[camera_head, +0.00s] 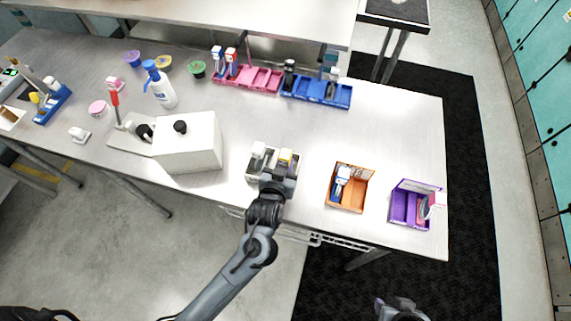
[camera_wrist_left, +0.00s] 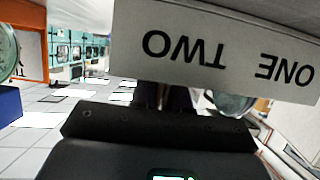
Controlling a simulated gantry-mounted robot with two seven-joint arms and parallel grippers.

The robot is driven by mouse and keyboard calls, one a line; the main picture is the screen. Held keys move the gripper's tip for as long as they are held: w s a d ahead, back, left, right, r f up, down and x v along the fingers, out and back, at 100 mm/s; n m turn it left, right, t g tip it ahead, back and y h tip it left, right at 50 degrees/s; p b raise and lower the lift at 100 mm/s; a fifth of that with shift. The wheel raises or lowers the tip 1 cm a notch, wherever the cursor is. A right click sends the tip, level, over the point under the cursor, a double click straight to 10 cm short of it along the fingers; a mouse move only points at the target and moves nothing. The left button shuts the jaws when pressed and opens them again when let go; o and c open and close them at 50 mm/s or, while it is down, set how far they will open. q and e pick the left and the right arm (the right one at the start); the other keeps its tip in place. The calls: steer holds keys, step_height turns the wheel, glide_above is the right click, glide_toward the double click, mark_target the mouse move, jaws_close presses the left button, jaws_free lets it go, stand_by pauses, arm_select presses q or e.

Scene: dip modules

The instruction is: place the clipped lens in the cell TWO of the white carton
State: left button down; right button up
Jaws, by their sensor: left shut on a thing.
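The small white carton (camera_head: 251,177) stands near the front edge of the table, partly covered by my left gripper (camera_head: 281,170). Its wall, with the upside-down words TWO and ONE, shows in the left wrist view (camera_wrist_left: 218,47). A white item (camera_head: 258,150) is at the carton's left part, and a yellow-topped item (camera_head: 285,156) is at its right part, right by my left fingers. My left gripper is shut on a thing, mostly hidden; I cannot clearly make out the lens. My right gripper (camera_head: 400,307) is at the bottom edge, away from the table; its opening is unclear.
An orange box (camera_head: 345,207) and a purple box (camera_head: 408,222) stand to the right. A white block (camera_head: 190,148) is to the left. Pink (camera_head: 262,85) and blue (camera_head: 315,98) trays stand at the back. The table between carton and trays is clear.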

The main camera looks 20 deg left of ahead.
arm_select(q)
steer(key=shift+f, duration=0.15)
steer(key=c, duration=1.4)
jaws_free()
